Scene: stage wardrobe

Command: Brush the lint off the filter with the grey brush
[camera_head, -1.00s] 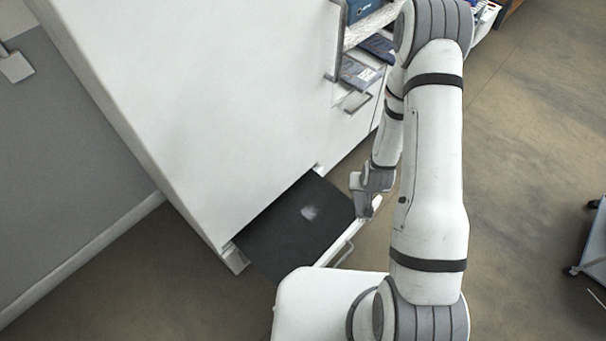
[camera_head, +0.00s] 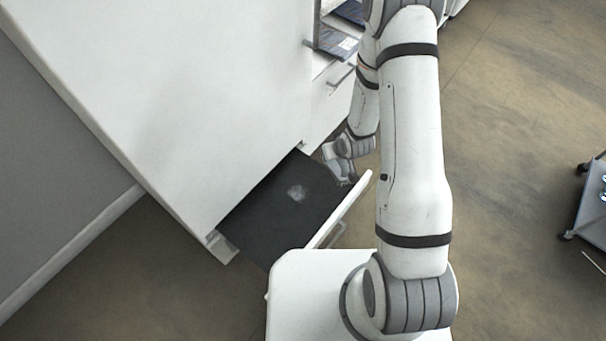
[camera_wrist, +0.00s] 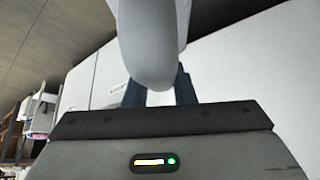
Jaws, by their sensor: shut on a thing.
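The filter (camera_head: 268,222) is a dark flat panel in the pulled-out drawer of the white cabinet. A pale fuzzy patch of lint (camera_head: 297,193) lies on it, right of its middle. My gripper (camera_head: 345,180) is at the drawer's upper right end, right of the lint and apart from it. In the wrist view my gripper (camera_wrist: 160,97) is shut on the grey brush (camera_wrist: 153,50), whose smooth rounded grey body shows close up between the dark fingers. The brush's bristles are hidden, and I cannot tell if it touches the filter.
The white drawer front (camera_head: 340,210) with its handle borders the filter on the right. The tall white cabinet (camera_head: 170,100) stands to the left. Shelves with dark packets (camera_head: 338,44) are at the top. A grey trolley (camera_head: 592,205) is at the far right, with open floor before it.

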